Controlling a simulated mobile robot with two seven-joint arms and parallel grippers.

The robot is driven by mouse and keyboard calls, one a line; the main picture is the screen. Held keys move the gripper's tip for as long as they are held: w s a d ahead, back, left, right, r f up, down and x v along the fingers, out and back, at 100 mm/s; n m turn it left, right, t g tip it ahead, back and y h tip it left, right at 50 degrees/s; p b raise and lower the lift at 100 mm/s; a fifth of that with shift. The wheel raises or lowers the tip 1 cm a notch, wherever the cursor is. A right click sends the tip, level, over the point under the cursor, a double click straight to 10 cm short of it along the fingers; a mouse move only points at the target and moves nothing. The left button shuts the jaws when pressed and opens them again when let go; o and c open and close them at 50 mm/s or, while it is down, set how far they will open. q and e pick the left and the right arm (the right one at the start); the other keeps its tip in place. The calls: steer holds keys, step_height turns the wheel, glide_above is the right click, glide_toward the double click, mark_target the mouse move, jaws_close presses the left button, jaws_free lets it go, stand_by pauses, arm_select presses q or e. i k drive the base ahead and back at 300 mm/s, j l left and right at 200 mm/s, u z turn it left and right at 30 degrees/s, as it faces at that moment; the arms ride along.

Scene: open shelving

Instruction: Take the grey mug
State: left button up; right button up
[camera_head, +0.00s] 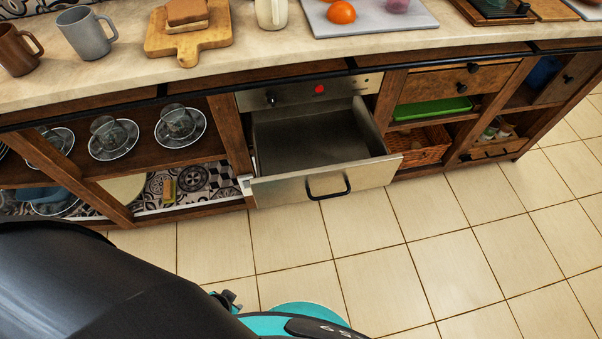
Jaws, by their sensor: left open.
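The grey mug (86,34) stands upright on the countertop (250,55) at the upper left, with its handle to the right. A brown mug (17,50) stands just left of it. My left arm fills the lower left corner. A small part of my left gripper (229,299) shows past the arm, low over the floor and far below and apart from the grey mug. Most of this gripper is hidden by the arm. It is open, and I see nothing held in it. My right gripper is not in view.
A cutting board (188,41) with bread lies right of the grey mug. An open, empty-looking drawer (325,185) juts out below the counter. A wicker basket (426,147) sits right of the drawer. The tiled floor is clear.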

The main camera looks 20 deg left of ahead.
mark_target(83, 29)
steer(key=u, duration=1.85)
steer(key=i+j+z, duration=0.2)
